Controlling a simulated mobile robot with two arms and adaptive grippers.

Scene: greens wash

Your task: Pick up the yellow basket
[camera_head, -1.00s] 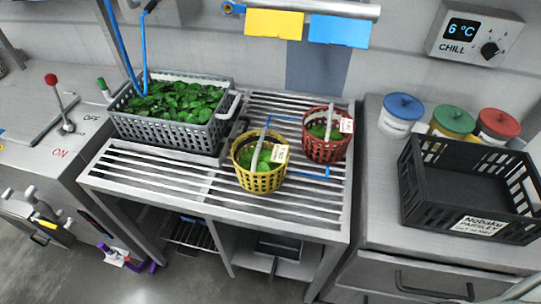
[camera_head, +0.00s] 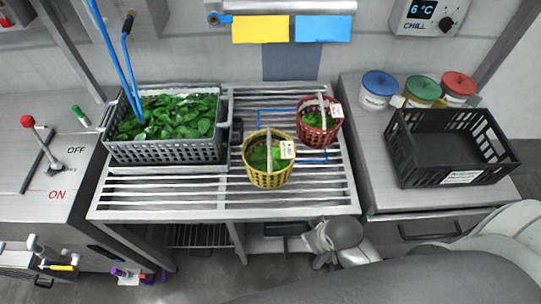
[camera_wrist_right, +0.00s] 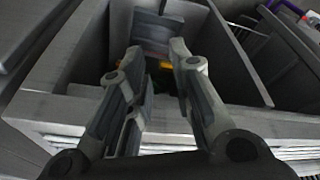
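The yellow basket (camera_head: 268,172) stands upright on the slatted steel rack. It has a pale handle arched over the top, green leaves inside and a small pale tag at its right rim. A red basket (camera_head: 319,137) with leaves and a tag stands behind it to the right. In the right wrist view my right gripper (camera_wrist_right: 155,50) is open with nothing between its fingers. In the head view my right arm shows at the rack's front edge, below and right of the yellow basket, not touching it.
A grey crate of leaves (camera_head: 167,153) stands on the rack's left, with blue-handled tools. A black crate (camera_head: 450,183) and several lidded tubs (camera_head: 422,91) stand on the right counter. The slats left of the yellow basket are bare.

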